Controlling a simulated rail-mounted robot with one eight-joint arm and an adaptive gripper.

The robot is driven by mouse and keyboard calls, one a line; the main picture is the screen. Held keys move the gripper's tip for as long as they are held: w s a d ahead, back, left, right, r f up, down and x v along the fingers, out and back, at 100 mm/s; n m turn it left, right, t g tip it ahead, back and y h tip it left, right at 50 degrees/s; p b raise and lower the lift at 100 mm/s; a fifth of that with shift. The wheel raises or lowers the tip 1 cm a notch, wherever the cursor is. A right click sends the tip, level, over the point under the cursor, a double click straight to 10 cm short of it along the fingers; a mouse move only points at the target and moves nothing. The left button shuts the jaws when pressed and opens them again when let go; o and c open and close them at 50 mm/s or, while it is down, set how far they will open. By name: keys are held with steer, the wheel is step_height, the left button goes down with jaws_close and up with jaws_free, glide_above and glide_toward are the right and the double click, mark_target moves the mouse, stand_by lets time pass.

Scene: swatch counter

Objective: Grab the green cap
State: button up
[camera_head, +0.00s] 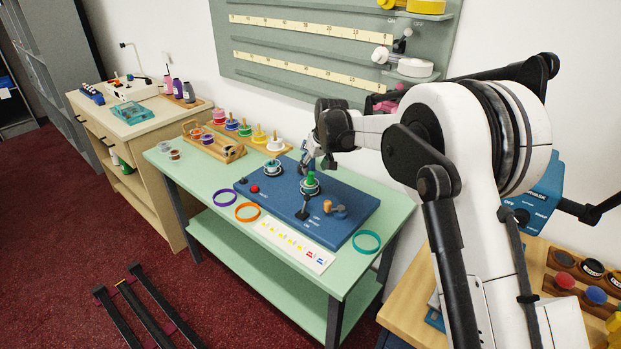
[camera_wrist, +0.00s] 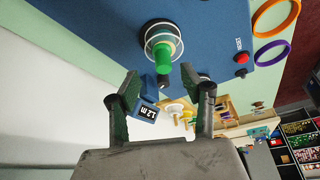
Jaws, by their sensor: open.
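The green cap (camera_head: 310,179) sits upright on a round holder on the blue panel (camera_head: 345,192), which lies on the pale green table. In the wrist view the green cap (camera_wrist: 163,52) stands inside a pale ring, just beyond the fingertips. My gripper (camera_wrist: 160,85) is open, with its two fingers apart and nothing held between them. In the head view my gripper (camera_head: 308,158) hangs over the panel, a little behind and above the cap. The cap appears apart from both fingers.
Another round holder (camera_head: 272,167) stands left of the cap. A black lever (camera_head: 303,208) and an orange knob (camera_head: 328,206) are in front. A wooden rack (camera_head: 213,144) holds coloured pieces. Purple (camera_head: 225,197), orange (camera_head: 247,212) and teal (camera_head: 366,242) rings lie on the table.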

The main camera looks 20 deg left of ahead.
mark_target(311, 173)
steer(key=shift+a+x, duration=0.15)
steer(key=shift+x, duration=1.25)
steer(key=shift+a+x, duration=0.15)
steer(key=shift+x, duration=1.3)
steer(key=shift+s+r, duration=0.1)
steer(key=c, duration=0.9)
steer(key=shift+r, duration=0.1)
